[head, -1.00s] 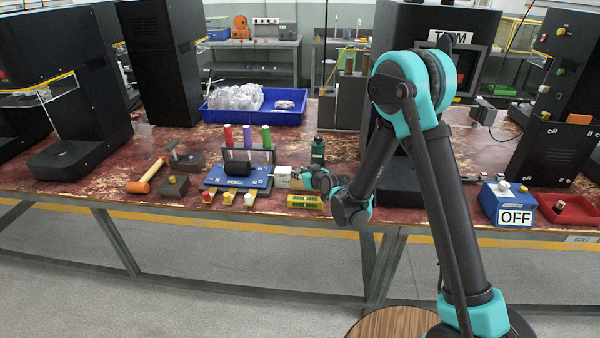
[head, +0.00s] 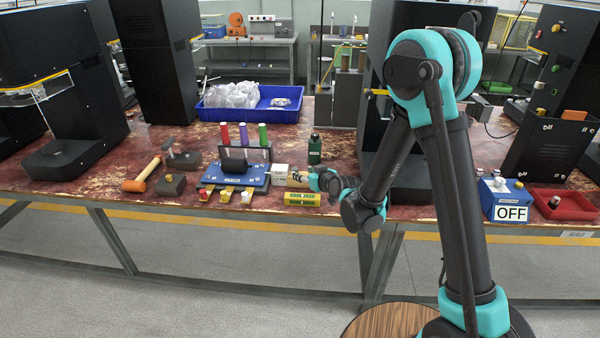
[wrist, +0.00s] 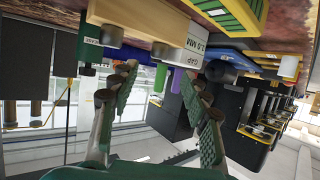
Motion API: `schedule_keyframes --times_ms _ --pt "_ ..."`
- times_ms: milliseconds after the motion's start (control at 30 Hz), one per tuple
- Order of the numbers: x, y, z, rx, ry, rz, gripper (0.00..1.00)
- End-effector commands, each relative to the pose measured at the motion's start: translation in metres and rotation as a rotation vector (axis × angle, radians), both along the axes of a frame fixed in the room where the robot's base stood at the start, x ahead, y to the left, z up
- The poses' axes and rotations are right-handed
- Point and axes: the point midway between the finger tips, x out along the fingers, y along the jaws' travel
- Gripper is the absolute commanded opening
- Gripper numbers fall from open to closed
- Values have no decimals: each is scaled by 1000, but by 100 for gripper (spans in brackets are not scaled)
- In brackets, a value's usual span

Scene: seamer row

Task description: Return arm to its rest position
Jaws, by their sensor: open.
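My arm stands at the right of the head view, with its elbow (head: 425,75) raised and its forearm coming down to the table. My gripper (wrist: 160,95) is open and empty in the wrist view, its two green ribbed fingers apart. In the head view, my wrist (head: 338,185) is low over the table's front edge, and the fingertips are not clear there. A tan block (head: 297,179) lies just left of it; it also shows near the fingers in the wrist view (wrist: 150,18). A white box marked GAP 1.0 MM (wrist: 182,45) is beside that block.
A yellow block (head: 301,199) lies at the front edge. A dark green bottle (head: 314,150) stands behind the wrist. A blue fixture (head: 235,174), hammer (head: 142,176) and blue bin (head: 251,104) are left. The OFF box (head: 505,200) and red tray (head: 563,204) are right.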

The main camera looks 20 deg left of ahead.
Motion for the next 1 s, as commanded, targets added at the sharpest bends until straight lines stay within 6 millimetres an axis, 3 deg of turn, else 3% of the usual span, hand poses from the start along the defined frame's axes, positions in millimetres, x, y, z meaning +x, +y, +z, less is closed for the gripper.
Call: schedule_keyframes --times_ms 567,667,767,1000 --pt "-5 -6 3 -1 0 -1 47" --pt "-3 -16 6 -9 11 -13 47" --pt "0 -42 13 -33 41 -43 47" --pt "-7 -150 31 -124 180 -179 47"
